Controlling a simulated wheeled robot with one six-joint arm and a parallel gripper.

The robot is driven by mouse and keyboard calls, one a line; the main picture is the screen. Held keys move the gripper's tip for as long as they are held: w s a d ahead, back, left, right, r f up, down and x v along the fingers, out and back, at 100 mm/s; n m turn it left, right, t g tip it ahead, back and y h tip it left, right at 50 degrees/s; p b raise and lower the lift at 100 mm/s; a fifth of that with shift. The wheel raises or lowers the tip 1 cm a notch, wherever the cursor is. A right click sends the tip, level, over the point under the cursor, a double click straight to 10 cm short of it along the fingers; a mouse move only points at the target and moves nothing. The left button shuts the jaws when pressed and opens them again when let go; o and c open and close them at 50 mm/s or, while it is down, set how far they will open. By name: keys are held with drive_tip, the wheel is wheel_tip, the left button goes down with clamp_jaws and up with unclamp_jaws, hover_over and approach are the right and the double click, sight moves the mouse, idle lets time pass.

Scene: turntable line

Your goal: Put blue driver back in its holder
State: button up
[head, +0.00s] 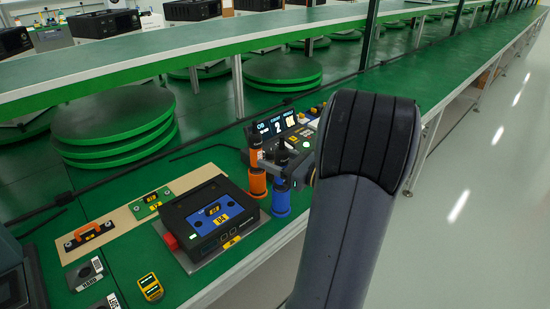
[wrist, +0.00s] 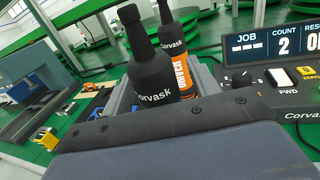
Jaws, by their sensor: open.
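The blue driver (head: 281,146) is upright, its dark top showing above my gripper in the head view. In the wrist view its black Corvask body (wrist: 150,75) stands close, between the grey fingers. My gripper (head: 287,171) is open around it; whether a finger touches it I cannot tell. The blue holder (head: 281,203) is directly below, at the bench edge. The gripper hides the join between driver and holder, so I cannot tell how deep the driver sits. The wrist view shows my gripper (wrist: 162,90) from behind.
An orange driver (head: 256,148) stands in an orange holder (head: 257,184) just left of the blue one. A display panel (head: 276,125) with buttons is behind. A black device (head: 210,215) with a blue plate lies left on the green bench. The grey floor is open at right.

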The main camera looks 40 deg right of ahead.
drive_tip(key=v, duration=1)
drive_tip(key=shift+s+d, duration=0.15)
drive_tip(key=shift+s, duration=0.1)
drive_tip(key=x, duration=1)
drive_tip(key=shift+w+a, duration=0.2)
drive_tip(key=shift+w, duration=0.1)
drive_tip(key=shift+w+r+p, duration=0.1)
drive_tip(key=shift+r+p, duration=0.2)
drive_tip(key=shift+r, duration=0.15)
drive_tip(key=shift+f, duration=0.15)
